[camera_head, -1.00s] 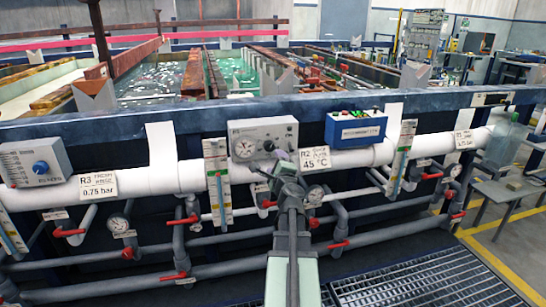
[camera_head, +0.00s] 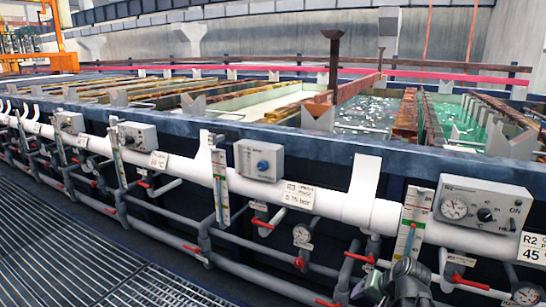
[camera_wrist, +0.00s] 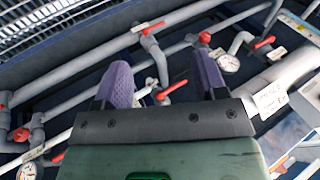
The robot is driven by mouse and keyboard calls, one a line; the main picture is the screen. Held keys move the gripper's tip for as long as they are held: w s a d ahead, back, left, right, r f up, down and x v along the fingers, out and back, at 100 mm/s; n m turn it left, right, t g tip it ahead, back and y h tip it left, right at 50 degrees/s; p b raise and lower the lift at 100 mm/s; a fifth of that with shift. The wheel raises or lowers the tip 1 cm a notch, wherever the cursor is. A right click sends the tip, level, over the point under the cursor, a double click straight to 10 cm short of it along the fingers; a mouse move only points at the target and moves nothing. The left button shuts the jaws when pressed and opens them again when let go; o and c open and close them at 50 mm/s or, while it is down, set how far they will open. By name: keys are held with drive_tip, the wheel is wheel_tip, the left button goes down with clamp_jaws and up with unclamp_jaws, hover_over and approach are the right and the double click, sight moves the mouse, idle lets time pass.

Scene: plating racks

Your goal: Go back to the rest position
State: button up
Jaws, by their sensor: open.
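My gripper (camera_wrist: 163,75) shows in the wrist view with its two purple fingers spread apart and nothing between them. Behind the fingers, at some distance, are grey pipes (camera_wrist: 80,68) and red valve handles (camera_wrist: 171,90).
A long white pipe (camera_head: 330,205) with gauges and red valves runs along the dark tank front. A grey box with a blue knob (camera_head: 259,160) and the R2 box (camera_head: 482,210) sit above it. Grating floor (camera_head: 70,255) at the lower left is clear.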

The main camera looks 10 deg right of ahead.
drive_tip(key=s+a+f+n+g+h, duration=0.1)
drive_tip(key=a+n+g, duration=0.25)
drive_tip(key=a, duration=0.65)
drive_tip(key=s+a+f+n+g+h, duration=0.15)
drive_tip(key=a+n, duration=0.25)
drive_tip(key=a, duration=0.6)
wheel_tip(320, 180, up, 24)
drive_tip(key=p, duration=2.3)
drive_tip(key=shift+s+f, duration=0.15)
drive_tip(key=shift+a, duration=0.15)
